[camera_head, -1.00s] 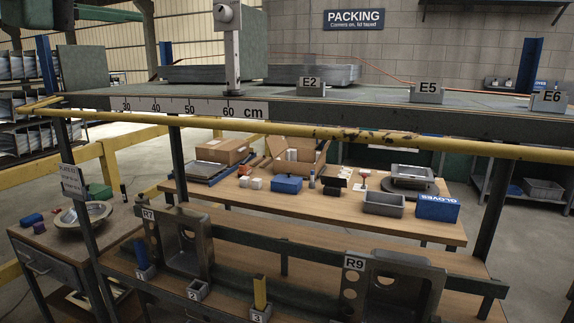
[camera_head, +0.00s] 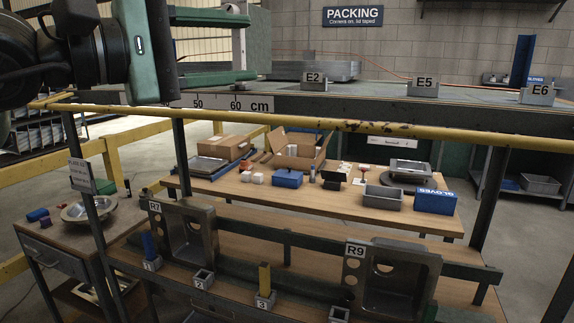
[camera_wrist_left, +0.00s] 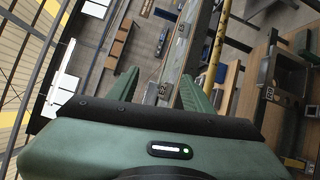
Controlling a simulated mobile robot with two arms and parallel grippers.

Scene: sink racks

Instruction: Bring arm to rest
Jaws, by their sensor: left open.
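My left gripper (camera_head: 250,47) is at the upper left of the head view, level with the upper shelf and pointing right. Its two green fingers are spread apart with nothing between them. The left wrist view also shows both fingers (camera_wrist_left: 160,84) apart and empty, with the shelf and floor far beyond. The dark arm behind the gripper covers the top left corner of the head view. My right gripper does not show.
The upper shelf (camera_head: 380,102) has a yellow rail (camera_head: 400,133) along its front and blocks E2 (camera_head: 314,82), E5 (camera_head: 423,86) and E6 (camera_head: 537,94). Below stand sinks R7 (camera_head: 190,238) and R9 (camera_head: 400,280). A table (camera_head: 330,205) holds boxes behind them.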

